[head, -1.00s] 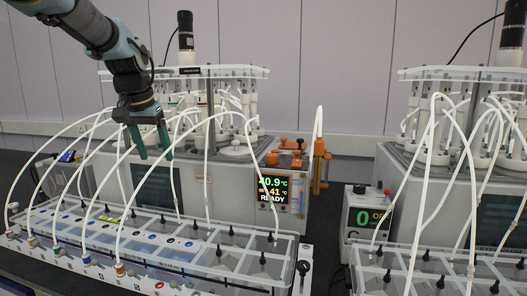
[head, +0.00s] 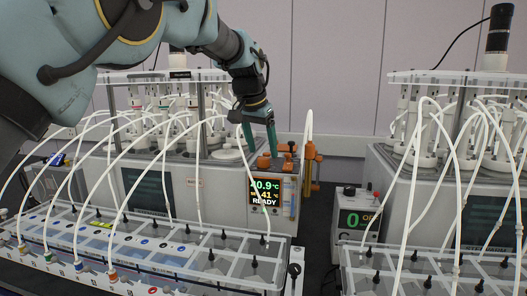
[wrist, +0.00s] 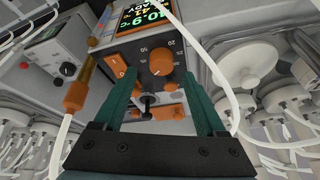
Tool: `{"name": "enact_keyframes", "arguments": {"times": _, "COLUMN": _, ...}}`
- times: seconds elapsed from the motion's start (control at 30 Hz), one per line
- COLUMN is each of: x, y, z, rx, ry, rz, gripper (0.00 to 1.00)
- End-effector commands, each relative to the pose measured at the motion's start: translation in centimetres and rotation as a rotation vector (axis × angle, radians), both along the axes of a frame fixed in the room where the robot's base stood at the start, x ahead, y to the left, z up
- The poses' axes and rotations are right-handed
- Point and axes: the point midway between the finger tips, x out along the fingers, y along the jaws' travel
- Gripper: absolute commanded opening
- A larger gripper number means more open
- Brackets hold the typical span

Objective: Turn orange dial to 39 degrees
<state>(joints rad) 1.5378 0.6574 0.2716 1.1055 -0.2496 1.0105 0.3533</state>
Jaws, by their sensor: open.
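The orange dial (wrist: 161,61) is in the wrist view, on a dark panel with white scale numbers, below the display (wrist: 145,14). My gripper (wrist: 161,76) is open, with one green finger on each side of the dial in that view. I cannot tell whether they touch it. In the head view my gripper (head: 261,152) points down just above the control unit with the orange parts. The display (head: 265,192) there reads 40.9 °C, with 41 °C below it and READY. Which orange part is the dial is not clear in the head view.
An orange switch (wrist: 122,74) sits left of the dial. An orange-fitted tube (wrist: 77,93) stands nearby; white tubes loop around the unit. A second reactor (head: 450,160) and a box reading 0 (head: 357,222) stand at right. A clear-topped rack (head: 150,245) is in front.

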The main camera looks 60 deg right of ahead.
Motion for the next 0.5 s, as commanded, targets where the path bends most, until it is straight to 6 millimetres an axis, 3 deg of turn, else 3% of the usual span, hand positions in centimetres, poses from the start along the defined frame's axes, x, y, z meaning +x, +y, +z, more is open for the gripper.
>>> {"name": "enact_keyframes", "arguments": {"times": 0.2, "x": 0.1, "y": -0.9, "z": -2.2, "rx": 0.001, "ry": 0.0, "rz": 0.001, "gripper": 0.73}}
{"name": "enact_keyframes", "arguments": {"times": 0.5, "x": 0.1, "y": -1.1, "z": -2.6, "rx": 0.0, "ry": 0.0, "rz": 0.001, "gripper": 0.73}}
